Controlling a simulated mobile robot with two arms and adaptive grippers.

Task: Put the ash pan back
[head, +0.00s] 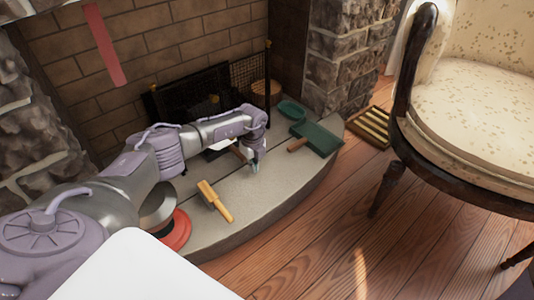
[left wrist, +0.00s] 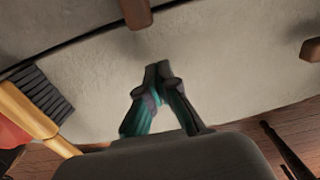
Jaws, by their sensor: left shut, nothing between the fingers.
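A dark green pan (head: 318,138) with a short wooden handle lies on the right end of the stone hearth; I take it for the ash pan. The tip of a wooden handle at the right edge of the left wrist view (left wrist: 311,50) appears to be its handle. My left gripper (head: 255,168) is shut and empty, low over the hearth, to the left of the pan and apart from it. Its fingertips meet in the left wrist view (left wrist: 158,72). Another wooden handle (left wrist: 135,12) lies beyond the fingertips; what it belongs to is mostly hidden by my arm. My right gripper is not in view.
A brush with a wooden handle (head: 222,208) and a red round object (head: 177,232) lie on the hearth (head: 240,232). A smaller green dish (head: 291,110) lies behind the pan. A black mesh screen (head: 242,78) stands at the back. An armchair (head: 470,115) stands at right.

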